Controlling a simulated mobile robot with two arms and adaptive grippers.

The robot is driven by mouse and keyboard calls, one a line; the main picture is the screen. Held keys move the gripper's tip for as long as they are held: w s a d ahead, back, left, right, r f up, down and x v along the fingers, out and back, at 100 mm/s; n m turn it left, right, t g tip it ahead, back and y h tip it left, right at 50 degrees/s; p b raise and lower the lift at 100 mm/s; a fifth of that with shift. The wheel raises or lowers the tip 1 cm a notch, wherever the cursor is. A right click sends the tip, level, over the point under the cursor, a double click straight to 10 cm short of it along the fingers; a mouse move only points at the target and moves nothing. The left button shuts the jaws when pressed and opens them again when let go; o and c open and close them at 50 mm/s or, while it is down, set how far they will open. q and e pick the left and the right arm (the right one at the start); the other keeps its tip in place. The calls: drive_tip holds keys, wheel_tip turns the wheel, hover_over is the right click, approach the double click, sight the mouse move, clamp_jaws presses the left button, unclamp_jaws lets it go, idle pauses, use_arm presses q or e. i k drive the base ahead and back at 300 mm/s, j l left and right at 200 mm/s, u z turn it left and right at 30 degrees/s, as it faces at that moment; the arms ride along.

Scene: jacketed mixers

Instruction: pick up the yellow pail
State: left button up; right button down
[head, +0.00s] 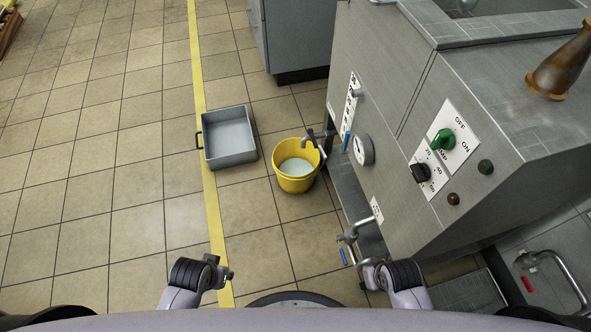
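The yellow pail (296,182) stands upright on the tiled floor, left of the steel mixer, with pale liquid in it. A tap (313,140) on the mixer's side reaches over the pail's back right rim. My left gripper (222,270) is at the bottom of the head view, nearer to me than the pail and left of it. My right gripper (372,274) is at the bottom, right of the pail and close to the mixer's lower pipe. Both are apart from the pail. Their fingers are too small and foreshortened to tell open from shut.
A grey square tray (250,157) with a side handle lies on the floor left of the pail. The steel mixer (400,80) with knobs and a gauge fills the right side. A lower valve pipe (349,238) sticks out near my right gripper.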

sight(293, 165)
drive_tip(key=i+j+z, duration=0.1)
drive_tip(key=z, duration=0.55)
drive_tip(key=i+j+z, duration=0.2)
drive_tip(key=j, duration=0.4)
drive_tip(key=j+z, duration=0.25)
drive_tip(key=j, duration=0.35)
drive_tip(key=i+j+z, duration=0.2)
drive_tip(key=j, duration=1.05)
drive_tip(key=k, duration=0.05)
